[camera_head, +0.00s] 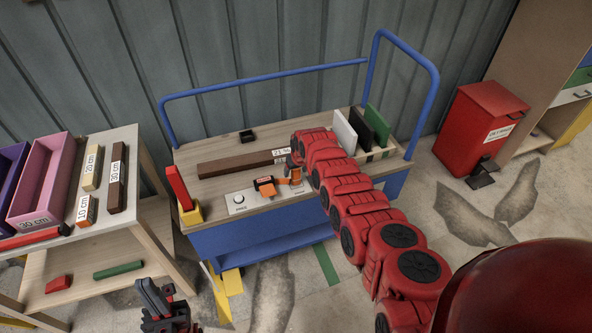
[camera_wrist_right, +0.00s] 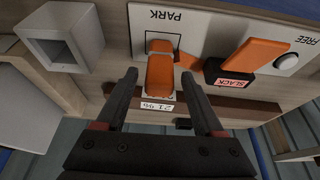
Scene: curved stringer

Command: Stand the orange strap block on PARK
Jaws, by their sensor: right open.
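The orange strap block (camera_wrist_right: 160,74) is at the PARK end of a white panel (camera_wrist_right: 205,22) in the right wrist view, beside the PARK lettering. An orange strap joins it to a black block (camera_wrist_right: 230,76) labelled SLACK, with an orange flap on it. My right gripper (camera_wrist_right: 159,80) is open, its two dark fingers on either side of the orange block with gaps showing. I cannot tell whether the block stands fully upright. In the head view my right gripper (camera_head: 292,168) partly hides it. My left gripper (camera_head: 168,306) is low at the bottom left, away from the cart; its jaws are unclear.
The cart top (camera_head: 222,163) carries a dark brown bar (camera_head: 235,166), a small black box (camera_head: 247,136), a red piece in a yellow holder (camera_head: 179,188), and upright white, black and green panels at right. A square grey tube (camera_wrist_right: 62,40) is near the right gripper. A side table stands left.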

